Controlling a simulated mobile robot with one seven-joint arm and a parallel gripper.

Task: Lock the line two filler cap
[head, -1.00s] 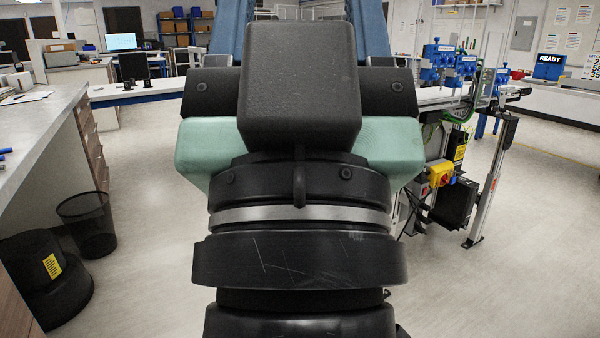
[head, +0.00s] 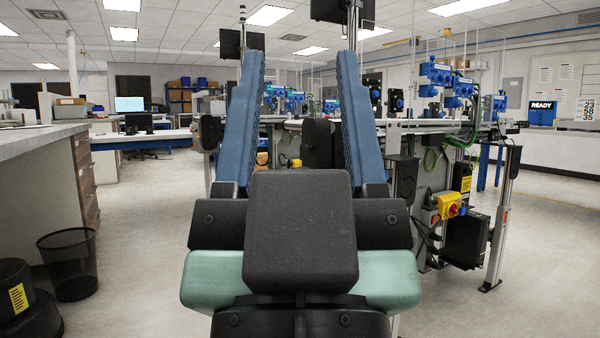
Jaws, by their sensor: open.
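My gripper (head: 299,60) is at the centre of the head view, seen from behind. Its two long blue fingers point away and are wide apart, with nothing visible between them close up. Conveyor equipment shows far behind the fingers. Its dark body and pale green sides are in the lower middle. I cannot make out a filler cap, and I cannot tell which line is line two. Blue units (head: 435,75) stand above the conveyor (head: 415,127) at right. Smaller blue units show between the fingers, partly hidden by the gripper.
A yellow and red switch box (head: 448,205) is on the conveyor's frame, near a support leg (head: 503,215). A counter (head: 35,140) runs along the left, with a waste bin (head: 69,262) beside it. Open floor lies on both sides.

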